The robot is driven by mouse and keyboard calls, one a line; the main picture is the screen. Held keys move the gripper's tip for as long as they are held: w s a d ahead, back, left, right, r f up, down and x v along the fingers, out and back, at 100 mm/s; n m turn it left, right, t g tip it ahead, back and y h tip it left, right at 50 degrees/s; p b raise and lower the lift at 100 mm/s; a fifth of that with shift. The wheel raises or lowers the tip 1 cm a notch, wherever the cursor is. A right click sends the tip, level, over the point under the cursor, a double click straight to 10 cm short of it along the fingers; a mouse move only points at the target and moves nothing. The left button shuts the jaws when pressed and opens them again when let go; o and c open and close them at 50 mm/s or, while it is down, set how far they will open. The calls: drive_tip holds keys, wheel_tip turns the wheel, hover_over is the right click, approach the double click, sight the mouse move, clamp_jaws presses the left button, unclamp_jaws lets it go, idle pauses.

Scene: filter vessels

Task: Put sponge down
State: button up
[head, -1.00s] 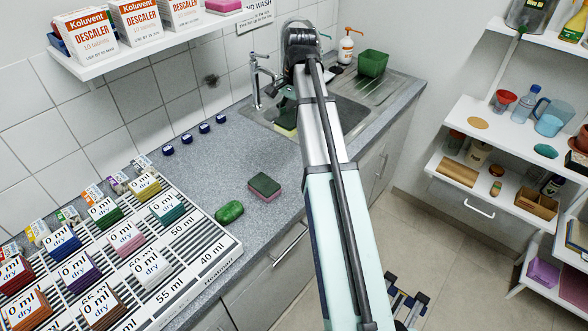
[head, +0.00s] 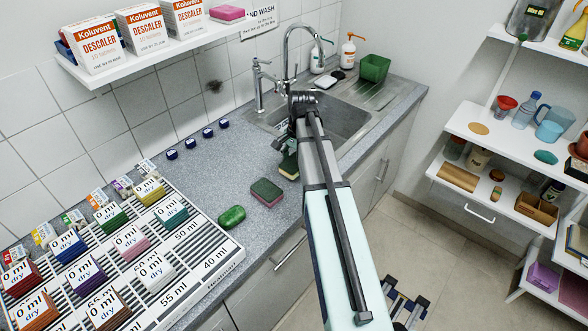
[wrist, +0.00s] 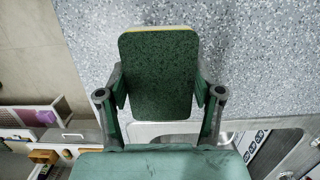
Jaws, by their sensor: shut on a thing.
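My gripper (wrist: 160,78) is shut on a sponge (wrist: 158,62) with a dark green scouring face and a yellow layer at its edge. The fingers press on its two sides in the wrist view. In the head view the held sponge (head: 289,167) is partly hidden by my arm, over the speckled grey counter (head: 225,165) just in front of the sink. I cannot tell whether it touches the counter. A second sponge (head: 266,192), green on top and pink below, lies on the counter to the left and nearer.
A green oval object (head: 231,216) lies by the second sponge. A striped board (head: 210,262) at left carries several labelled sponges. The sink (head: 345,118) is behind my gripper, with a tall tap (head: 286,55). Several blue caps (head: 190,143) line the wall. Counter between them is free.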

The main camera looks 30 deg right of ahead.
drive_tip(key=shift+f+p, duration=0.35)
drive_tip(key=shift+f, duration=1.3)
drive_tip(key=shift+f, duration=0.1)
drive_tip(key=o, duration=1.2)
drive_tip(key=r+b, duration=0.1)
drive_tip(key=r, duration=0.3)
drive_tip(key=d+r+b, duration=0.1)
drive_tip(key=r, duration=0.3)
drive_tip(key=r+b, duration=0.1)
drive_tip(key=r, duration=0.3)
drive_tip(key=shift+w+d+r+b, duration=0.1)
drive_tip(key=shift+w+d+b, duration=0.2)
drive_tip(key=shift+w+d, duration=0.05)
